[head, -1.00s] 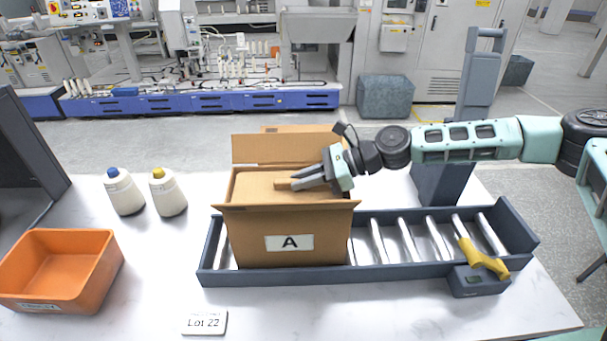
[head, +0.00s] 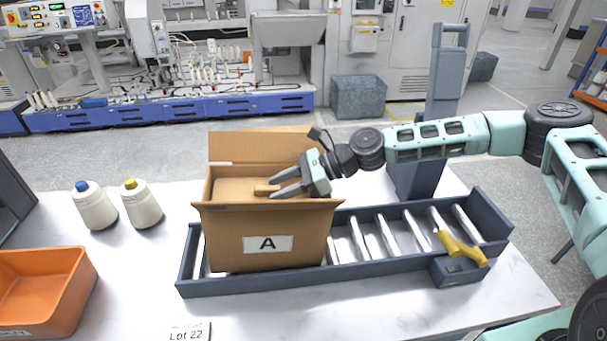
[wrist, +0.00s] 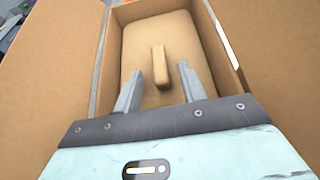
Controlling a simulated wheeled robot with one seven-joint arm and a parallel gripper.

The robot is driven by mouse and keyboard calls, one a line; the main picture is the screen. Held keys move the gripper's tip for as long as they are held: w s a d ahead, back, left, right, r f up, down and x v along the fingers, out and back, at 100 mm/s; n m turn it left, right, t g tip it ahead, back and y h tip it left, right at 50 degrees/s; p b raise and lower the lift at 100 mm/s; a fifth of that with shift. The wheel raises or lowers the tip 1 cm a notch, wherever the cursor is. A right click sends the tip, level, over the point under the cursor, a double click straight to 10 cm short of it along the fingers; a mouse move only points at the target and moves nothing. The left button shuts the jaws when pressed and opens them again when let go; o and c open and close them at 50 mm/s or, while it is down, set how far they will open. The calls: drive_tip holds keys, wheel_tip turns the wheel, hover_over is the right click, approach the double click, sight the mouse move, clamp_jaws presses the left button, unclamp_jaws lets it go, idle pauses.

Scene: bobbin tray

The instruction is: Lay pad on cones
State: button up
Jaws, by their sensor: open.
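The pad (head: 235,187) is a tan board with a raised bar-shaped grip (wrist: 160,67) in its middle. It lies inside the open cardboard box (head: 230,225) labelled A, below the rim, and looks about level. My gripper (head: 270,188) is open over the box mouth. In the wrist view its fingers (wrist: 158,78) are spread wide, one on each side of the grip, with visible gaps; I see no contact. Any cones under the pad are hidden. Two white cones, one with a blue top (head: 95,207) and one with a yellow top (head: 142,205), stand on the table left of the box.
The box sits at the left end of a dark roller tray (head: 350,268); its flaps stand open. A yellow lever (head: 462,249) is on the tray's right front. An orange bin (head: 85,290) and a Lot 22 card (head: 188,334) are on the table. The rollers right of the box are clear.

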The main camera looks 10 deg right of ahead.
drive_tip(key=b+v, duration=0.5)
drive_tip(key=v, duration=1.2)
